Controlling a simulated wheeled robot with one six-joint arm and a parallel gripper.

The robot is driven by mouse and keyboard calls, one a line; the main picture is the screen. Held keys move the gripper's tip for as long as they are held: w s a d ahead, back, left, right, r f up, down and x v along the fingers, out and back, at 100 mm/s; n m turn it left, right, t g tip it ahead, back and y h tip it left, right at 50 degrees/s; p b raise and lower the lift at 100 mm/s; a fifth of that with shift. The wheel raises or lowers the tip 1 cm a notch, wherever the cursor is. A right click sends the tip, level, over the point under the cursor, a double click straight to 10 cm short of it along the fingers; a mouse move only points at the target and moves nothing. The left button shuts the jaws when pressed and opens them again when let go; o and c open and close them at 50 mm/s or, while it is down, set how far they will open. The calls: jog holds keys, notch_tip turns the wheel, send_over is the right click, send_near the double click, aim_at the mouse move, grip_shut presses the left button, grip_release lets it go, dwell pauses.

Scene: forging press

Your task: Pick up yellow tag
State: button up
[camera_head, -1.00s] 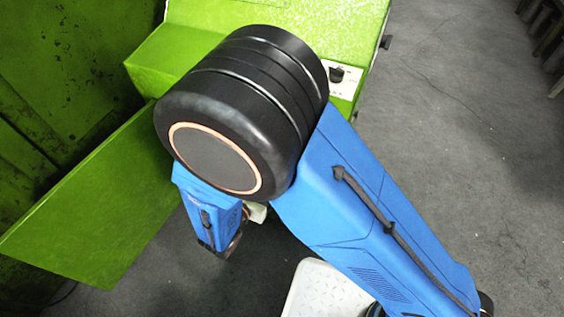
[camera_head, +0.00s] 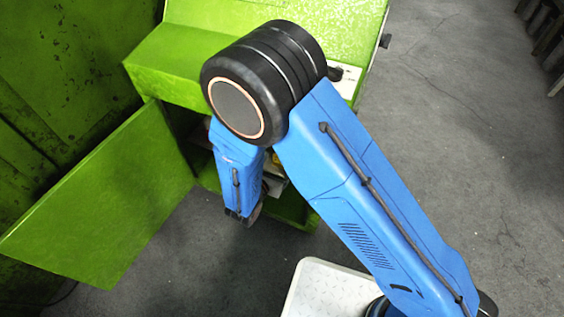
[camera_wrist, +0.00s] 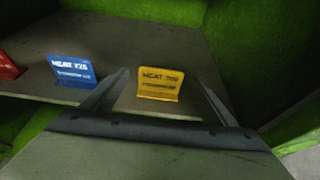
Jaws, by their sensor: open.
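The yellow tag (camera_wrist: 159,84) stands upright on a grey shelf (camera_wrist: 120,38) inside the green cabinet in the wrist view, with dark printed lettering on its face. My gripper (camera_wrist: 163,82) is open and empty. Its two fingers point toward the shelf, one to each side of the yellow tag in the picture; I cannot tell whether the tag is between them in depth. In the head view my arm hides the gripper and the tag.
A blue tag (camera_wrist: 72,71) stands left of the yellow one, and a red tag (camera_wrist: 6,66) is at the left edge. Green cabinet walls (camera_wrist: 262,55) rise at the right. In the head view the cabinet door (camera_head: 105,205) hangs open to the left.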

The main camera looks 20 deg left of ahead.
jog(key=x, duration=0.3)
jog(key=shift+w+f, duration=0.25)
jog(key=shift+f, duration=0.05)
jog(key=c, duration=1.1)
jog(key=shift+r, duration=0.1)
